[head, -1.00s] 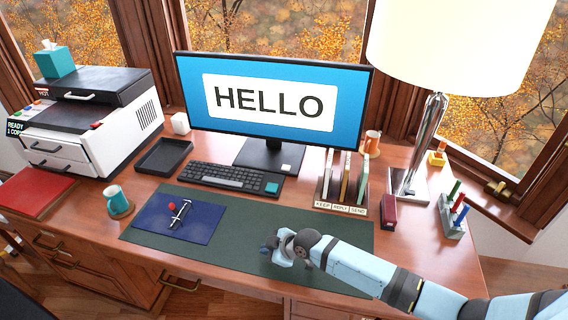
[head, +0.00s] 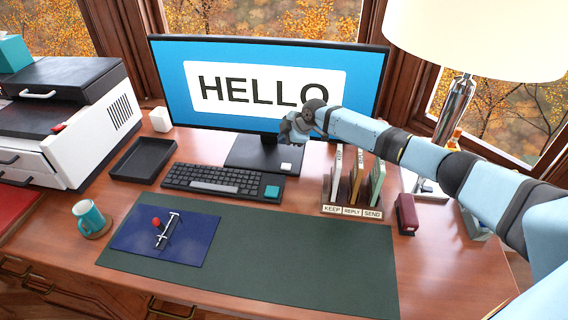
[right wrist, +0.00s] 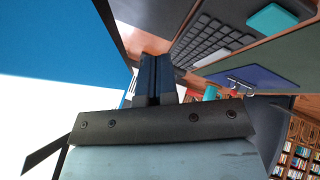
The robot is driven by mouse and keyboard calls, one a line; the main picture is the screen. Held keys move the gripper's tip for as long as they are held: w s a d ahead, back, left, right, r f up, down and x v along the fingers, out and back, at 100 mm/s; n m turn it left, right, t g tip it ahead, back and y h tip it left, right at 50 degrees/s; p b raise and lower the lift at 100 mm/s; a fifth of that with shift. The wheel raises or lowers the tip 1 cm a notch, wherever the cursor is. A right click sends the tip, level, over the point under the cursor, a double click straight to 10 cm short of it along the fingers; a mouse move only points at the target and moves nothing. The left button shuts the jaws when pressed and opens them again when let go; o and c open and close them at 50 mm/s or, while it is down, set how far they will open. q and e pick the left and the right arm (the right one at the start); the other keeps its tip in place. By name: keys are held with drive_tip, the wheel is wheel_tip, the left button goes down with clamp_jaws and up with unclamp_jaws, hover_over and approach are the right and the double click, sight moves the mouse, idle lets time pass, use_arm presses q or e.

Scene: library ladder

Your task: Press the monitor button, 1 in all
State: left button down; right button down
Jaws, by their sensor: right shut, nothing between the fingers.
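The monitor (head: 270,90) stands at the back of the desk, its blue screen lit with a white panel reading HELLO. A small white square (head: 286,167), which looks like a button, sits on the front of its dark base (head: 248,152). My right gripper (head: 287,136) is shut and empty, in front of the screen's lower edge and above the base; I cannot tell its exact height. In the right wrist view the dark fingers (right wrist: 153,80) are together, with the blue and white screen (right wrist: 60,60) at left. The white square is not visible there. My left gripper is not in view.
A letter sorter (head: 350,210) with upright cards stands close at right, beside a dark red stapler-like block (head: 406,214). A lamp (head: 455,115) stands behind my right arm. The green mat (head: 310,250) is mostly clear.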

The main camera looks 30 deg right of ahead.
sight(285, 166)
drive_tip(key=shift+w+d+r, duration=0.1)
drive_tip(key=shift+d+r, duration=0.05)
drive_tip(key=shift+r, duration=0.05)
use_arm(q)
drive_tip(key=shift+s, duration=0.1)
